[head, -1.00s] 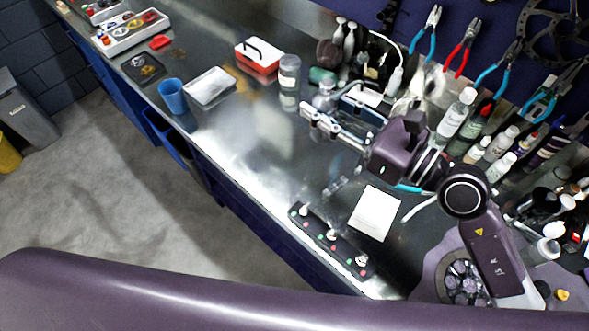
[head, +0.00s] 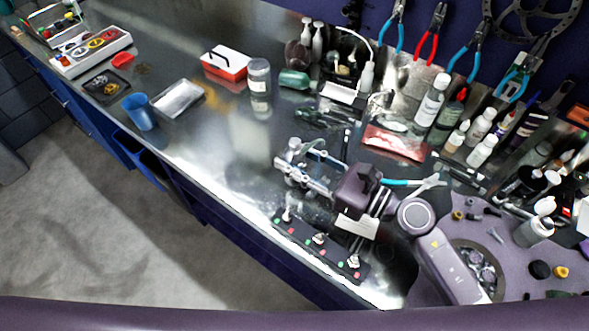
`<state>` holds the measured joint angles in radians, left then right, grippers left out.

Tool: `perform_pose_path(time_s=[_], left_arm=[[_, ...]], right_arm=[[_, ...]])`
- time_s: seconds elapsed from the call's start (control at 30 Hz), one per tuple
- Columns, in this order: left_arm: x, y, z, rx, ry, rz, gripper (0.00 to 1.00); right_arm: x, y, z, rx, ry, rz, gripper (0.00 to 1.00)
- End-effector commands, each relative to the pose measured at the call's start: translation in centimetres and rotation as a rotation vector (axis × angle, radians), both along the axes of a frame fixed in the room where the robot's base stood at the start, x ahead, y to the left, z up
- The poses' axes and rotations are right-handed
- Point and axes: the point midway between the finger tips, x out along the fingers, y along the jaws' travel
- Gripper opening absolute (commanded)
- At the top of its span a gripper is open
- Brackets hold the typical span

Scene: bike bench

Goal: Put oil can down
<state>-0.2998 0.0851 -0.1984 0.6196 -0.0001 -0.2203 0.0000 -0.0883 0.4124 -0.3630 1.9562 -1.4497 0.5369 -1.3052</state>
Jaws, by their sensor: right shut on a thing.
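My right gripper (head: 300,170) reaches in from the lower right and points left over the steel bench (head: 225,135). It is shut on a small silvery thing, seemingly the oil can (head: 294,147), whose rounded grey top shows at the fingertips. The fingers hide most of it, and its spout cannot be made out. I cannot tell whether its base touches the bench. My left gripper is not in view.
A clear jar (head: 259,77), a red and white box (head: 224,64), a metal tray (head: 178,98) and a blue cup (head: 139,111) stand to the left. A black strip with knobs (head: 319,243) lies near the front edge. Bottles crowd the right. The bench between tray and gripper is bare.

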Motion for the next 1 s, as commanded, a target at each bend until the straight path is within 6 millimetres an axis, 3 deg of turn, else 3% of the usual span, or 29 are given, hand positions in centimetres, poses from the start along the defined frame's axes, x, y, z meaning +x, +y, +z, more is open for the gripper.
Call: perform_pose_path(time_s=[0.23, 0.67, 0.7, 0.87, 1.0], left_arm=[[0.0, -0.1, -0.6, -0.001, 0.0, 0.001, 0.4], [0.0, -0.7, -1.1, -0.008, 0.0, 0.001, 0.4], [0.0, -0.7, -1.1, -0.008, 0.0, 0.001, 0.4], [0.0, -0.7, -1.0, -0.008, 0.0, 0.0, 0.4], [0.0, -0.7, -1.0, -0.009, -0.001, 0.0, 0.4]], right_arm=[[0.0, 0.0, -3.5, 0.003, 0.003, -0.002, 0.0], [0.0, 0.0, -4.2, 0.001, 0.0, 0.0, 0.0], [0.0, 0.0, -4.3, 0.0, 0.001, 0.0, 0.32], [0.0, 0.0, -4.2, 0.0, 0.002, 0.0, 0.48], [0.0, 0.0, -4.2, 0.0, 0.002, 0.0, 0.48]])
